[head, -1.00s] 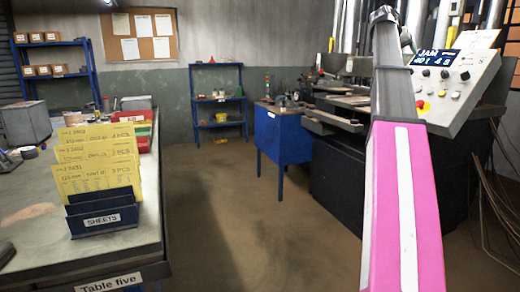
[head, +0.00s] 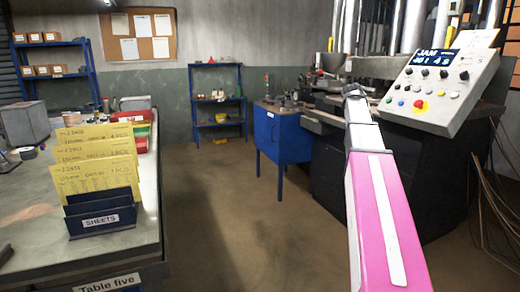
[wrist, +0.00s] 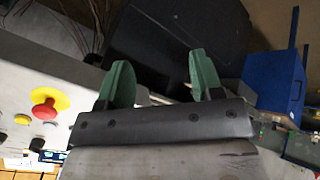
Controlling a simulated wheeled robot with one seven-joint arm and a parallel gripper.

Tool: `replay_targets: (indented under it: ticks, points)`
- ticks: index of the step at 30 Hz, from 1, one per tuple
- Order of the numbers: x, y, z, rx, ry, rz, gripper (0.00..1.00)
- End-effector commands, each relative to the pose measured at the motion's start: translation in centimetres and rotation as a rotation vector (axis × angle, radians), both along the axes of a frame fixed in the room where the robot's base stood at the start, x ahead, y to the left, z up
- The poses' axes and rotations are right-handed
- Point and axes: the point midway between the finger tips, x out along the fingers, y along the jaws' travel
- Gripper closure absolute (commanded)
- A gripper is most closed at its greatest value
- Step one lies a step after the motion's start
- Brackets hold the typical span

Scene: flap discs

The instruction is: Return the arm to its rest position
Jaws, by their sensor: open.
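My arm (head: 383,215), pink with a white stripe, reaches up and forward on the right side of the head view. Its far end shows as a grey and black link in front of the machine. My gripper (wrist: 158,85) shows in the wrist view with two green fingers set well apart and nothing between them. The fingers are too small or hidden to make out in the head view. The control panel (head: 441,85), with a screen reading JAM, is to the right of the arm. Its red button (wrist: 45,108) on a yellow disc lies left of the fingers in the wrist view.
A dark machine (head: 345,185) stands behind my arm. A blue cabinet (head: 280,138) stands beside it. Table five (head: 125,250) is at the left, with a blue SHEETS holder (head: 100,215) of yellow cards. The floor (head: 225,220) between table and machine is clear.

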Motion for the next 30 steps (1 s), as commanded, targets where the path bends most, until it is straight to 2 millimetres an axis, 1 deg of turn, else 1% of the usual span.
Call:
replay_targets:
  ticks: [1, 2, 3, 5, 6, 8, 9, 11, 12, 14, 15, 17, 18, 20, 21, 23, 24, 29, 30]
  points:
    - [-0.7, 1.3, -2.8, 0.018, 0.018, 0.020, 0.40]
    - [-0.9, 2.0, -4.2, 0.029, 0.025, 0.031, 0.40]
    - [-1.2, 2.8, -6.1, 0.044, 0.035, 0.047, 0.40]
    - [-1.7, 4.1, -8.9, 0.067, 0.052, 0.067, 0.40]
    - [-2.1, 5.0, -10.6, 0.082, 0.062, 0.080, 0.40]
    - [-2.8, 6.4, -13.2, 0.104, 0.077, 0.102, 0.40]
    - [-3.3, 7.2, -15.0, 0.119, 0.088, 0.114, 0.40]
    - [-4.2, 8.5, -17.5, 0.143, 0.104, 0.133, 0.40]
    - [-4.8, 9.4, -19.1, 0.157, 0.115, 0.146, 0.40]
    - [-5.8, 10.7, -21.5, 0.181, 0.130, 0.164, 0.40]
    - [-6.6, 11.6, -23.1, 0.196, 0.141, 0.174, 0.40]
    - [-7.8, 12.8, -25.3, 0.219, 0.157, 0.190, 0.40]
    - [-8.6, 13.7, -26.8, 0.235, 0.168, 0.201, 0.40]
    - [-9.9, 14.9, -28.9, 0.257, 0.184, 0.216, 0.40]
    - [-10.8, 15.8, -30.3, 0.273, 0.194, 0.224, 0.40]
    - [-12.3, 17.0, -32.3, 0.295, 0.211, 0.237, 0.40]
    - [-13.3, 17.8, -33.6, 0.312, 0.221, 0.246, 0.40]
    - [-17.6, 20.8, -38.3, 0.372, 0.263, 0.275, 0.40]
    - [-18.7, 21.5, -39.4, 0.388, 0.274, 0.281, 0.40]
